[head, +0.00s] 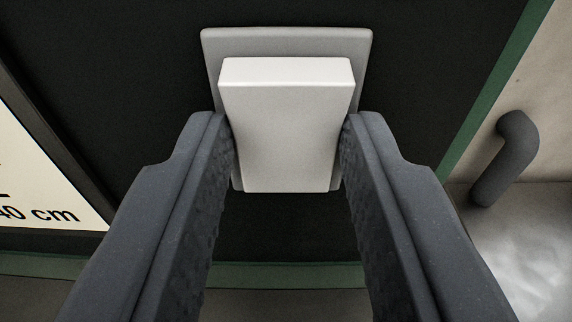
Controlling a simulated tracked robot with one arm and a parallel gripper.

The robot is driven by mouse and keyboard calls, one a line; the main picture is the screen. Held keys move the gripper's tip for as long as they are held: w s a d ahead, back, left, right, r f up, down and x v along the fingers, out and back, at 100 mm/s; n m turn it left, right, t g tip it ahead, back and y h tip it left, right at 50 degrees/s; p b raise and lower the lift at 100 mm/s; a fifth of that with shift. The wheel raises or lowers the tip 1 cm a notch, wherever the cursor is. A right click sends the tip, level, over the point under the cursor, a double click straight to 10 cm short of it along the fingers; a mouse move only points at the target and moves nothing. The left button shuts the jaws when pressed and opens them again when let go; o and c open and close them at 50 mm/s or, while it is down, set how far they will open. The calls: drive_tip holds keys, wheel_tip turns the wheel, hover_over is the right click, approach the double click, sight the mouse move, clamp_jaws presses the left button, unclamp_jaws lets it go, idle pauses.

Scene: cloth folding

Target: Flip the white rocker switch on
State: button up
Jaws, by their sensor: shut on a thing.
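The white rocker switch (287,120) is in the upper middle of the head view, on a light grey backing plate (287,42). Its upper end stands out toward me and shows a bright top face. My gripper (287,128) has one dark grey finger on each side of the rocker. The fingertips press against its left and right sides at about mid height, so the gripper is shut on it. The fingers hide parts of the plate's left and right edges.
The plate is mounted on a black panel (120,70) with a green edge (490,95). A white sign with "40 cm" (40,185) is at the left. A dark grey bent handle or peg (505,160) stands at the right, clear of my fingers.

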drive_tip(key=o, duration=1)
drive_tip(key=s, duration=0.4)
drive_tip(key=s+r, duration=0.1)
drive_tip(key=s, duration=0.4)
drive_tip(key=s+p, duration=0.1)
drive_tip(key=s, duration=0.3)
drive_tip(key=shift+s+d+r, duration=0.25)
drive_tip(key=shift+s+r, duration=0.05)
drive_tip(key=shift+s, duration=0.05)
